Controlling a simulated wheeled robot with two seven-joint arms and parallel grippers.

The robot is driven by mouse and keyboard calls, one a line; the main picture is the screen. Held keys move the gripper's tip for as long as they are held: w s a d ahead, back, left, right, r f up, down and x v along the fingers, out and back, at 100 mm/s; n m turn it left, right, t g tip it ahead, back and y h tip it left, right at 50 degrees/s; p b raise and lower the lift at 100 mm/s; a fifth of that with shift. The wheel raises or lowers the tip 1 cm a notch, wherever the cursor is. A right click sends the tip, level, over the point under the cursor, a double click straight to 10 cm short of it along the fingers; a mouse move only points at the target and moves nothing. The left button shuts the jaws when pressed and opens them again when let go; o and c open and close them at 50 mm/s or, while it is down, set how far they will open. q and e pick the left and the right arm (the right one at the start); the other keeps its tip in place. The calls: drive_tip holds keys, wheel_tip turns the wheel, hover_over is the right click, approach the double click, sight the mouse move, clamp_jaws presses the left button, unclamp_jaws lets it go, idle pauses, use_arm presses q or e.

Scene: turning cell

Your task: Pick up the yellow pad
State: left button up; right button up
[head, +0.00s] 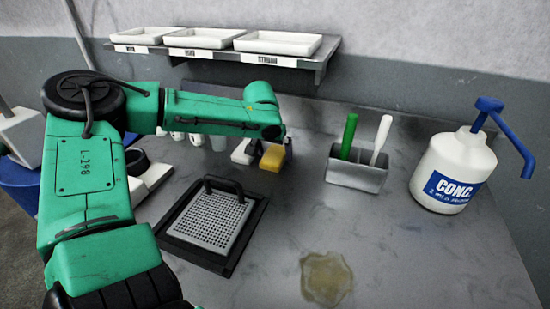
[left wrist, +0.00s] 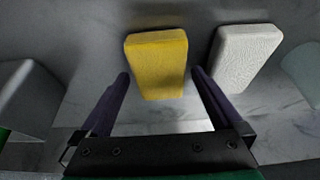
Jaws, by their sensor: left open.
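The yellow pad (head: 273,157) lies on the grey worktop toward the back, below the end of my left arm. In the left wrist view the yellow pad (left wrist: 157,60) shows almost whole, with its near end between the fingertips. My left gripper (left wrist: 160,76) is open, one dark finger on each side of the pad, with gaps showing. In the head view the left gripper (head: 258,149) is partly hidden by its own arm and points down at the pad. I cannot tell whether any finger touches it. My right gripper is not in view.
A white pad (left wrist: 245,55) lies close right of the yellow one in the wrist view. A grey holder (head: 356,172) with green and white handles stands right. A perforated plate (head: 210,219), a stain (head: 326,278) and a pump bottle (head: 453,172) are nearby. Shelf trays (head: 276,42) hang behind.

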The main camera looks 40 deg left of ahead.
use_arm(q)
drive_tip(key=shift+s, duration=0.1)
drive_tip(key=shift+f, duration=0.15)
idle(0.4)
drive_tip(key=c, duration=1.2)
drive_tip(key=shift+c, duration=0.2)
